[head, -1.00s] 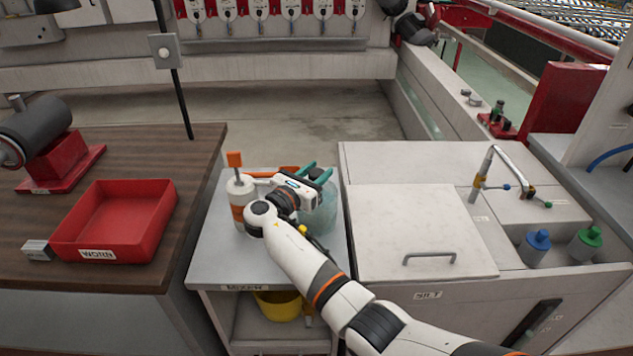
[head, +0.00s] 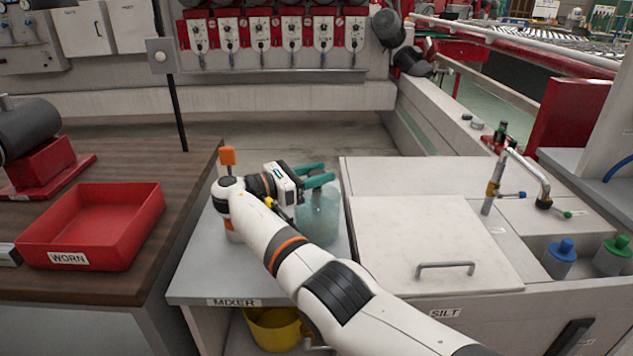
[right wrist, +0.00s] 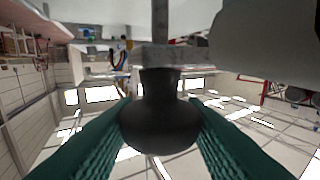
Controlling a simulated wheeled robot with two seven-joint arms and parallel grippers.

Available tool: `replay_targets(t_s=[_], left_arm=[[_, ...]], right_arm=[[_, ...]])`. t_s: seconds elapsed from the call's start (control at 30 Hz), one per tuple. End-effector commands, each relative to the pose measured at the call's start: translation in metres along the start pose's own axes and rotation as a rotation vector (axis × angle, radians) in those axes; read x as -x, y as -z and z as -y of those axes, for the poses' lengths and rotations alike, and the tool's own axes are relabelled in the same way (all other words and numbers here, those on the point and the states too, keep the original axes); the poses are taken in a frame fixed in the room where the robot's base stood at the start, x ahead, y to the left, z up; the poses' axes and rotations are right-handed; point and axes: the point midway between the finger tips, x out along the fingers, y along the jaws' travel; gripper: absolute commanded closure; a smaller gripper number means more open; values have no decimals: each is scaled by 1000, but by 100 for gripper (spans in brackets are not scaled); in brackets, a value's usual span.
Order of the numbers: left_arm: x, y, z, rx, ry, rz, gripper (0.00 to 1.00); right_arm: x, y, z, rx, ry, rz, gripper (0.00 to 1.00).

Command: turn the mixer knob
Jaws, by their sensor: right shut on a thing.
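In the right wrist view a dark, waisted knob (right wrist: 160,120) sits between the teal fingers of my right gripper (right wrist: 160,138), which touch it on both sides. A grey block and a rod show just behind the knob. In the head view my right gripper (head: 316,176) is over the top of a translucent bluish tank (head: 320,212) on the grey mixer stand (head: 195,283). The knob cannot be made out in the head view. My left gripper is not in view.
An orange-topped container (head: 228,158) stands on the mixer stand, mostly behind my right arm. A yellow bucket (head: 273,328) is on the shelf below. A red tray (head: 90,262) marked WORN lies on the left bench. The silt box (head: 435,235) stands close on the right.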

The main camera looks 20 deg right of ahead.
Motion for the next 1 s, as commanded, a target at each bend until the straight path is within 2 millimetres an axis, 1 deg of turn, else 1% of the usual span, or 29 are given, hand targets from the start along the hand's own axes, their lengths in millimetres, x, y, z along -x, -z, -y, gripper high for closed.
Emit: replay_targets(t_s=[0.33, 0.37, 0.4, 0.47, 0.5, 0.7, 0.8, 0.87, 1.0], left_arm=[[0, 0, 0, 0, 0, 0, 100], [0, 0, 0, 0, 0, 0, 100], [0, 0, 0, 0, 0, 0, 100], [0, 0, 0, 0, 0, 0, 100], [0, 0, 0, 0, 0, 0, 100], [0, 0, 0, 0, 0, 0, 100], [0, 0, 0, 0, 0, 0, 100], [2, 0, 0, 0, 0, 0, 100], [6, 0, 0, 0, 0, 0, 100]], right_arm=[[-1, 1, 0, 0, -3, -1, 85], [-1, 1, 0, 1, -3, -1, 61], [-1, 1, 0, 1, -3, -1, 54], [-1, 1, 0, 1, -3, -1, 44], [-1, 0, 0, 1, -3, -1, 41], [0, 0, 0, 1, -2, 0, 41], [0, 3, 0, -1, -2, 0, 41], [0, 8, 0, -2, -2, 0, 41], [-1, 32, 0, -5, -2, 0, 41]])
